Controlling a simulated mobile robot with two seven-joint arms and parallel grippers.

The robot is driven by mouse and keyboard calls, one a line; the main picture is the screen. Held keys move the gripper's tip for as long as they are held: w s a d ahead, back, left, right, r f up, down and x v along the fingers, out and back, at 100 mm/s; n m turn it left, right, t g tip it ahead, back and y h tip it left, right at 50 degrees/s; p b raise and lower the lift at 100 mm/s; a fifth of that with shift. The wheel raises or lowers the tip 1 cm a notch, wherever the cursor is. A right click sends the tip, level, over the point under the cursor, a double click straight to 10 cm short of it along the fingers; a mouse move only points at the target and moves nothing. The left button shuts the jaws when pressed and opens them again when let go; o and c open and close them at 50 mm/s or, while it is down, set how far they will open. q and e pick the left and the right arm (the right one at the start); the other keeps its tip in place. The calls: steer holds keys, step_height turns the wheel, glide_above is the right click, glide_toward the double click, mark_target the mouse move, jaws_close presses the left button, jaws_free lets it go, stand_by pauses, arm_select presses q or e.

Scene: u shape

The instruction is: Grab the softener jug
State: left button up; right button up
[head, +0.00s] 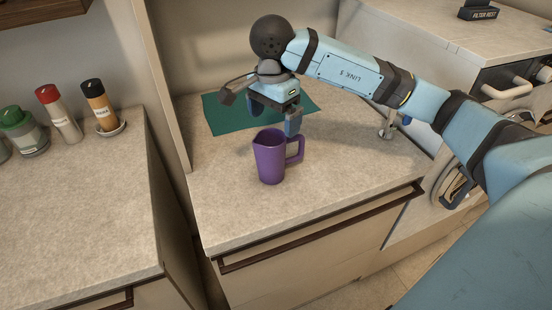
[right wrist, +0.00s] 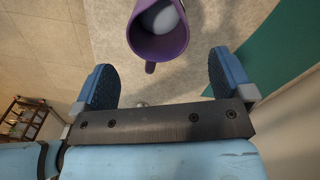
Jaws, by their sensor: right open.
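The purple jug (head: 270,158) stands upright on the beige counter, with its handle on the right side. In the right wrist view the jug (right wrist: 160,45) shows at the top edge, partly cut off, with something pale inside. My right gripper (head: 275,117) is above and just behind the jug, pointing down. Its blue fingers are apart, and nothing is between them. In the right wrist view the open gripper (right wrist: 163,76) has the jug ahead of its fingertips, apart from them as far as I can tell. My left gripper does not show.
A green mat (head: 225,115) lies on the counter (head: 340,172) behind the jug. A wall panel (head: 160,80) divides off the left counter, where several spice jars (head: 60,115) stand. The counter in front of the jug is clear. A metal fixture (head: 388,125) stands at right.

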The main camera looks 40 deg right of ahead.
mark_target(273, 148)
step_height(273, 148, down, 9)
steer(key=shift+s+a+r, duration=0.1)
steer(key=shift+a+r, duration=0.05)
steer(key=shift+r, duration=0.05)
steer(key=c, duration=1.1)
steer(key=shift+c, duration=0.2)
steer(key=shift+r, duration=0.25)
